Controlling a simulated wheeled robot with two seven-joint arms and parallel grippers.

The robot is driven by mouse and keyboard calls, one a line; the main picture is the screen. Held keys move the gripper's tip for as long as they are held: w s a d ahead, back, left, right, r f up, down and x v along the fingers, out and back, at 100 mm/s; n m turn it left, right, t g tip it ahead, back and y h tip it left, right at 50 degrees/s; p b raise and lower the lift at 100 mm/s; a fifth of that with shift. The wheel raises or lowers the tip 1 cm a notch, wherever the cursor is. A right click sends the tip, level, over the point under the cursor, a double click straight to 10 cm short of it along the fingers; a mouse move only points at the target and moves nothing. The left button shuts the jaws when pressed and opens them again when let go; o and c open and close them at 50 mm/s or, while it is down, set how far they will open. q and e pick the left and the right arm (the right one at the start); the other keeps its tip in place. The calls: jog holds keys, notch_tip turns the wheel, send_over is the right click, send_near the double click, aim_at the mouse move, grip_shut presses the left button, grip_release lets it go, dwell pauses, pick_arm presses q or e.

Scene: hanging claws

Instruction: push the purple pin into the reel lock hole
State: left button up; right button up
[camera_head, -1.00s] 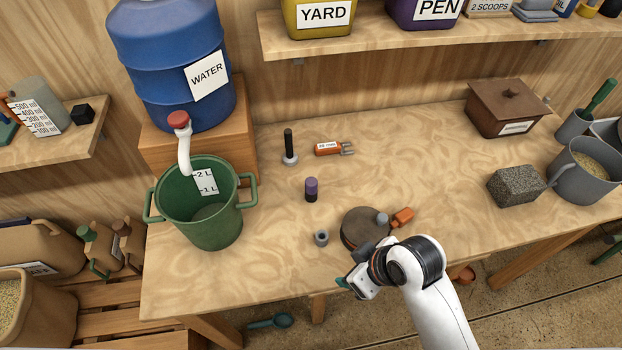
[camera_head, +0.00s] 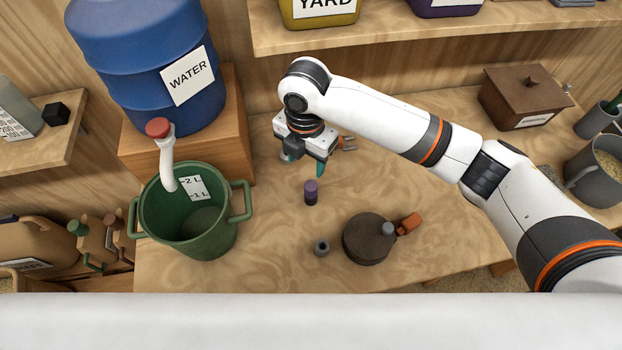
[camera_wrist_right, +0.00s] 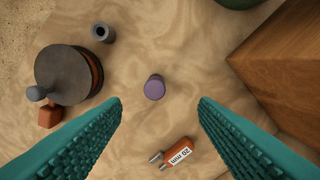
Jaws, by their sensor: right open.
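The purple pin (camera_head: 311,192) stands upright on the table, with a purple top and a dark lower part. In the right wrist view the pin (camera_wrist_right: 154,87) shows from above, ahead of and between the finger lines. My right gripper (camera_head: 304,168) is open and empty, just behind the pin in the head view; its teal fingers also show in the right wrist view (camera_wrist_right: 160,100). The dark round reel (camera_head: 368,240) lies on the table with a grey knob and an orange block at its side. A small grey ring (camera_head: 321,247) with a dark hole stands left of the reel.
An orange 20 mm tool (camera_wrist_right: 180,151) lies near my right fingers. The green bucket (camera_head: 238,233) and the wooden block (camera_head: 236,135) under the blue water barrel (camera_head: 150,60) stand left. The table right of the reel is clear.

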jog(key=p, duration=0.1)
send_over(311, 185)
jog(key=f, duration=0.5)
jog(key=shift+s+a+f, duration=0.15)
jog(key=shift+a, duration=0.25)
jog(key=f, duration=0.1)
jog(key=f+p, duration=0.1)
jog(key=f, duration=0.3)
jog(key=shift+d+f+p, duration=0.25)
jog(key=shift+d+p, duration=0.15)
jog(key=shift+f, duration=0.35)
pick_arm(q)
jog(key=r, duration=0.1)
jog(key=s+r, duration=0.1)
jog(key=r, duration=0.1)
pick_arm(e)
jog(key=shift+c, duration=0.3)
jog(key=c, duration=1.1)
pick_arm(q)
jog(key=shift+f+b, duration=0.85)
jog(key=shift+f, duration=0.05)
pick_arm(e)
notch_tip(311, 185, up, 10)
jog(key=shift+r, duration=0.1)
